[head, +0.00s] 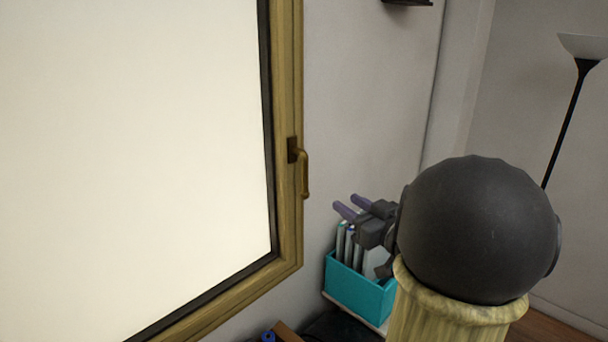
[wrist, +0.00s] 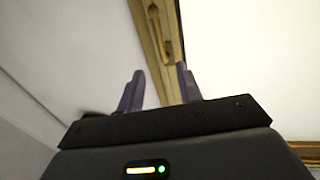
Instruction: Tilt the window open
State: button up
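The window (head: 287,95) fills the left of the head view, with a wooden frame and a bright pale pane. It looks shut. Its brass-coloured handle (head: 304,172) sits on the right side of the frame and hangs straight down from a dark plate. My gripper (head: 347,206) is to the right of the handle and a little lower, apart from it. In the wrist view my gripper (wrist: 160,88) has its two purple fingers spread with nothing between them. The handle (wrist: 167,42) shows beyond the fingertips there, close to the window frame (wrist: 152,60).
A teal box (head: 359,291) with upright papers or folders stands below and behind my gripper. A floor lamp (head: 568,115) stands at the far right. A wooden item (head: 290,331) and a blue object (head: 268,336) are at the bottom edge.

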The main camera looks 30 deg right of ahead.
aim_at(306, 177)
jog(key=shift+w, duration=0.1)
jog(key=w+a+p, duration=0.1)
jog(key=w+p, duration=0.1)
jog(key=w, duration=0.3)
jog(key=w+p, duration=0.2)
jog(key=w, duration=0.4)
jog(key=w+a+p, duration=0.1)
jog(key=w+p, duration=0.1)
jog(key=w, duration=0.4)
jog(key=shift+a+p, duration=0.3)
jog(key=shift+p, duration=0.1)
grip_shut()
